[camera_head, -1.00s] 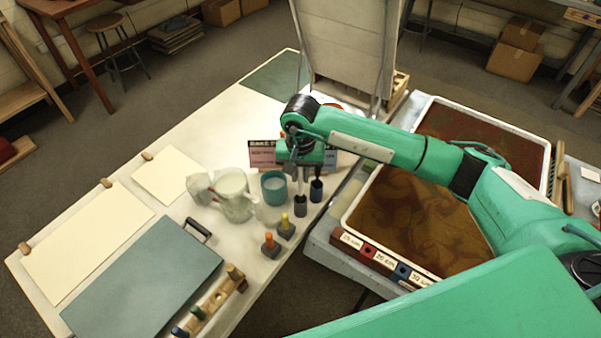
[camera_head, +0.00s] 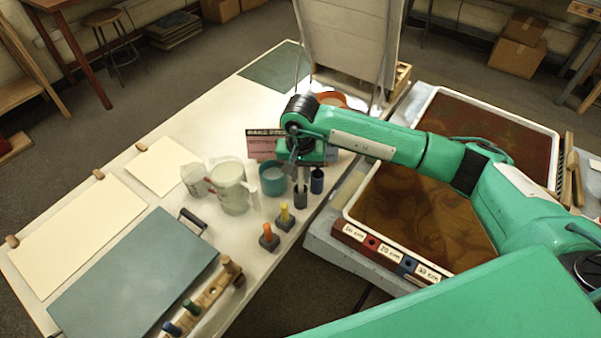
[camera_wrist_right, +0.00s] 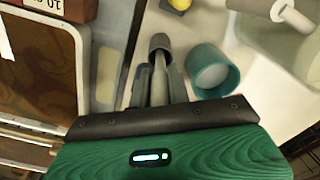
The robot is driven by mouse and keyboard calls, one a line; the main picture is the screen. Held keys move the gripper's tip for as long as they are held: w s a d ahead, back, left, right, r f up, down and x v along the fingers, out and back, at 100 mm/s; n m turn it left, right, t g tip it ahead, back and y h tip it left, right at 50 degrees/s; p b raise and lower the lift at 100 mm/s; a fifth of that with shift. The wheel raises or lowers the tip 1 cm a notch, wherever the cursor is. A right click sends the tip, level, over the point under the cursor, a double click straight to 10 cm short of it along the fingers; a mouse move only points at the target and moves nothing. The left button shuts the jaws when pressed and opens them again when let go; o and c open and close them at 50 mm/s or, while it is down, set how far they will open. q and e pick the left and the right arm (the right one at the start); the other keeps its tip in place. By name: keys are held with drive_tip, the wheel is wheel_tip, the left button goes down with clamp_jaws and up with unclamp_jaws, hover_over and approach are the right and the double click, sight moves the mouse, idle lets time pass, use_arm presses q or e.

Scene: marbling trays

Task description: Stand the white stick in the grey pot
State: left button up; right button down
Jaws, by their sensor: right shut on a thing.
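My right gripper (camera_wrist_right: 158,90) is shut on the white stick (camera_wrist_right: 158,78), which looks pale grey in the right wrist view. The stick points away from the jaws, and its far end meets the mouth of the grey pot (camera_wrist_right: 160,42). I cannot tell how deep it sits inside. In the head view my right gripper (camera_head: 299,172) is just above the grey pot (camera_head: 300,197), which stands upright near the table edge. The fingers and arm hide most of the stick there. My left gripper is not in view.
A translucent jug (camera_head: 229,188) and orange- and yellow-topped pegs (camera_head: 268,240) stand nearby. A marbling tray (camera_head: 348,213) lies to the right.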

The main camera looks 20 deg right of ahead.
drive_tip(key=c, duration=1.2)
unclamp_jaws()
drive_tip(key=shift+c, duration=0.2)
drive_tip(key=o, duration=0.5)
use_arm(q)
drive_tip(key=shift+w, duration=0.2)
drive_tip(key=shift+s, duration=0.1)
